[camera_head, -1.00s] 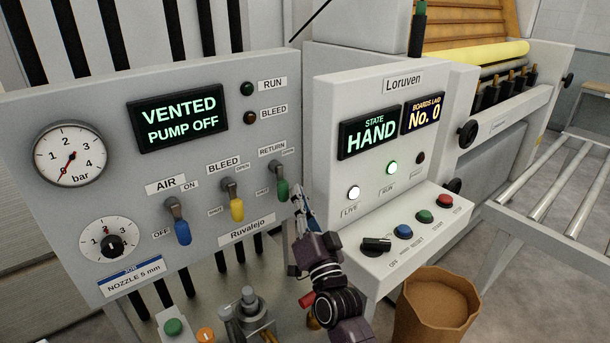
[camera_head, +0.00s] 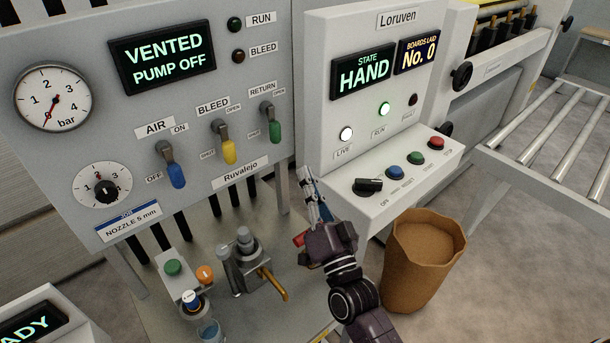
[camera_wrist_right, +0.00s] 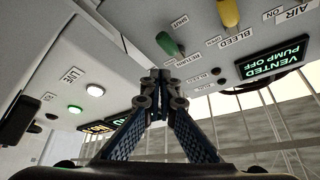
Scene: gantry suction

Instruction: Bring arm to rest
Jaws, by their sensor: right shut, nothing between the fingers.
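My right gripper (camera_head: 309,182) is shut and empty in the head view, in front of the gap between the two panels. It stands just below and right of the green RETURN lever (camera_head: 275,131), apart from it. In the right wrist view the gripper (camera_wrist_right: 160,75) shows with its fingertips together and nothing between them. The green lever (camera_wrist_right: 168,44) and yellow lever (camera_wrist_right: 229,13) show beyond the fingertips there. My left gripper is in neither view.
The Ruvalejo panel (camera_head: 70,150) with a blue AIR lever (camera_head: 176,175) is on the left. The Loruven box (camera_head: 320,130) is right of my gripper, its black knob (camera_head: 368,186) close by. A brown bin (camera_head: 395,260) stands on the floor right of my arm. A roller conveyor (camera_head: 555,140) is at right.

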